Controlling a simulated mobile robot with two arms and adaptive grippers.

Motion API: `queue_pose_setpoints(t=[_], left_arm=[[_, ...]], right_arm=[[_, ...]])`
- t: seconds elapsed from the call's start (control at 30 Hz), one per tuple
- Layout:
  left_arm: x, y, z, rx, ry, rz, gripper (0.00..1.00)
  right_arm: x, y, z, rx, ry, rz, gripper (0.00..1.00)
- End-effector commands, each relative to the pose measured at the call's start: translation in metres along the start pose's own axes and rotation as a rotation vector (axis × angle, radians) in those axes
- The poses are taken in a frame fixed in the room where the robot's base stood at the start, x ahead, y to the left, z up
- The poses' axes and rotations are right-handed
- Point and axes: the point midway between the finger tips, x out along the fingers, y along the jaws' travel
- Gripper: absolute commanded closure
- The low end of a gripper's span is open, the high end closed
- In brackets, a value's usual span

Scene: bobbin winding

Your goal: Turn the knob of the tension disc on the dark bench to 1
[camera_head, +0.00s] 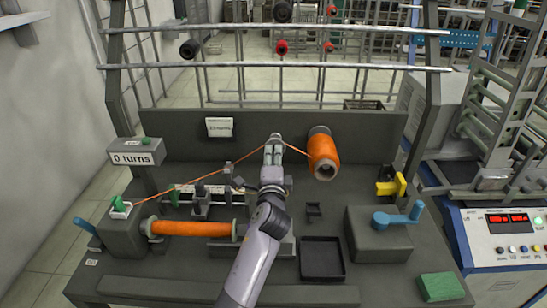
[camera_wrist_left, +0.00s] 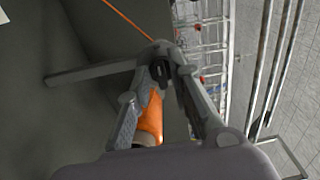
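The dark bench (camera_head: 180,270) fills the middle of the head view. My left gripper (camera_head: 275,147) reaches over it to the bench's back panel, fingers pointing away from the camera. It is where the orange thread (camera_head: 240,157) bends before running to the orange spool (camera_head: 322,154). The tension disc and its knob are not clearly visible there; my gripper covers that spot. In the left wrist view, my gripper's fingers (camera_wrist_left: 163,55) lean together toward their tips, with a small dark part close to them. I cannot tell whether they grip it. My right gripper is not in view.
A wound orange bobbin (camera_head: 190,228) lies at the front left, below a "0 turns" display (camera_head: 136,157). A black tray (camera_head: 321,259), a box with a blue crank (camera_head: 398,217), a yellow part (camera_head: 391,186) and a green block (camera_head: 440,287) stand to the right.

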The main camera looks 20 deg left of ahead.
Motion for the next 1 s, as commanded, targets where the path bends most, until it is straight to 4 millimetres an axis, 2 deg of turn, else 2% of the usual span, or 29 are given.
queue_pose_setpoints(t=[0.1, 0.43, 0.57, 0.8, 1.0], left_arm=[[0.0, 0.0, 0.0, 0.001, 0.0, -0.001, 0.72], [-0.003, 0.0, 0.0, 0.001, 0.001, -0.001, 0.72], [-0.019, 0.001, 0.0, 0.0, 0.001, 0.0, 0.72], [-0.059, 0.001, 0.0, 0.002, 0.001, 0.001, 0.72], [-0.074, 0.0, 0.0, 0.001, 0.0, 0.0, 0.72]], right_arm=[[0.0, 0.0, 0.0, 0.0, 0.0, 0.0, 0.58], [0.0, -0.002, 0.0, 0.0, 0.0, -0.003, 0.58], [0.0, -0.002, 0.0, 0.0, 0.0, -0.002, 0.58], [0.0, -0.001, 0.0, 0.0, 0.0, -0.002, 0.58], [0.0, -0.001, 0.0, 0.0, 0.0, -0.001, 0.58]])
